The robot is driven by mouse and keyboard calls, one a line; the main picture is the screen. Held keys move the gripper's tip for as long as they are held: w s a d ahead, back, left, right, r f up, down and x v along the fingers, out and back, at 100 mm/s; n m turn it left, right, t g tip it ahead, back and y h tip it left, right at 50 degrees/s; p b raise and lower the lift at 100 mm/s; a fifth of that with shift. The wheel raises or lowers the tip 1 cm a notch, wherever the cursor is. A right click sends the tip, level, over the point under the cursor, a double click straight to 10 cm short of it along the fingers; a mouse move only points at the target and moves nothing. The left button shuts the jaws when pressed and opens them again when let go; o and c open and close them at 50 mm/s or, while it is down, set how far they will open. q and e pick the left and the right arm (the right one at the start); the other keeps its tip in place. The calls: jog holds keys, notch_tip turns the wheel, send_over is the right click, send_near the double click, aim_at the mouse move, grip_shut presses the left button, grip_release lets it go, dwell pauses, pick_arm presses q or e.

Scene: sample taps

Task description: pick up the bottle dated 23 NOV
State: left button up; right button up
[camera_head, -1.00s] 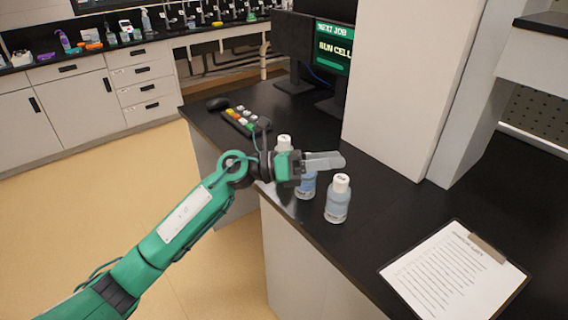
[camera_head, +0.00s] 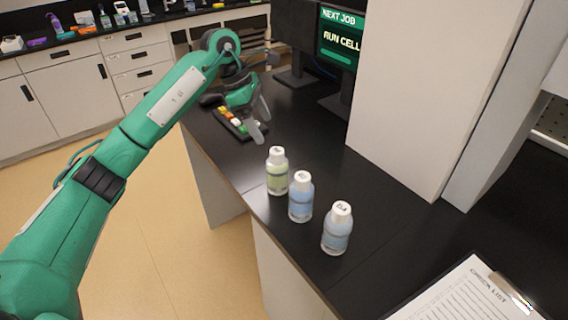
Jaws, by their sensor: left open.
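Three white-capped bottles stand upright in a slanting row near the left edge of the black bench. The farthest is a greenish bottle (camera_head: 278,172), the middle one is a blue bottle (camera_head: 301,198), and the nearest is another blue bottle (camera_head: 337,230). The marks on their caps and labels are too small to read, so I cannot tell which is dated 23 NOV. My left gripper (camera_head: 262,122) is open and empty, above the bench just behind the greenish bottle, with its fingers pointing down. My right gripper is not in view.
A keypad with coloured keys (camera_head: 232,122) lies behind my left gripper. A monitor (camera_head: 338,45) stands at the back. A white pillar (camera_head: 415,90) rises right of the bottles. A clipboard (camera_head: 470,292) lies at the front right. The bench between bottles and pillar is clear.

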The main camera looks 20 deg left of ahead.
aim_at(274, 150)
pick_arm(q)
jog(key=x, duration=0.1)
jog(key=p+x, duration=0.1)
jog(key=x, duration=0.2)
jog(key=shift+s+d+f, duration=0.25)
jog(key=shift+s+f, duration=0.1)
jog(key=shift+s, duration=0.05)
jog(key=shift+w+p+x, duration=0.25)
jog(key=shift+p+x, duration=0.1)
jog(key=shift+x, duration=0.9)
jog(key=shift+f, duration=0.25)
jog(key=shift+s+d+f+p, duration=0.1)
jog(key=shift+d+f+p, duration=0.15)
jog(key=shift+f+p, duration=0.25)
jog(key=p+x, duration=0.1)
jog(key=x, duration=0.2)
jog(key=shift+f, duration=0.65)
jog(key=c, duration=1.4)
jog(key=shift+c, duration=0.7)
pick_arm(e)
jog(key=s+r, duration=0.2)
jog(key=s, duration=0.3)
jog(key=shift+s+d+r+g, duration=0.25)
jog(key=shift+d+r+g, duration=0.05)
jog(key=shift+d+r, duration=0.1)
pick_arm(q)
jog(key=shift+r, duration=0.2)
